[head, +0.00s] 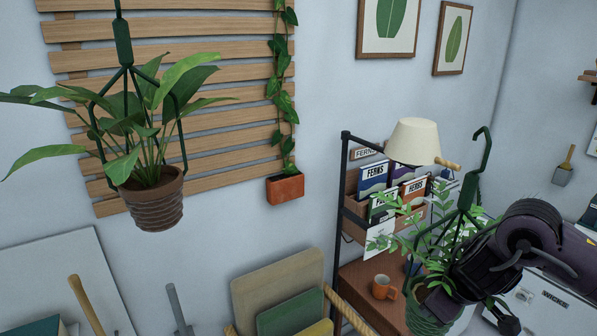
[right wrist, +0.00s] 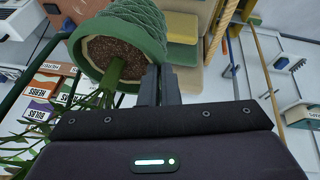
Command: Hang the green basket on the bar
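The green basket (head: 428,312) hangs at the lower right of the head view, a leafy plant in it and a dark green hanger with an open hook (head: 482,150) above. My right gripper (head: 452,275) is at the basket's side, partly behind leaves. In the right wrist view the basket (right wrist: 140,30) shows its soil and ribbed wall, and my right gripper's fingers (right wrist: 161,82) are close together at its rim. They look shut on it; the exact contact is hidden. I cannot make out the bar in either view. My left gripper is not in view.
A potted plant (head: 152,205) hangs at the left from a green hanger that leaves the frame at the top. Boards (head: 275,284) lean at bottom centre.

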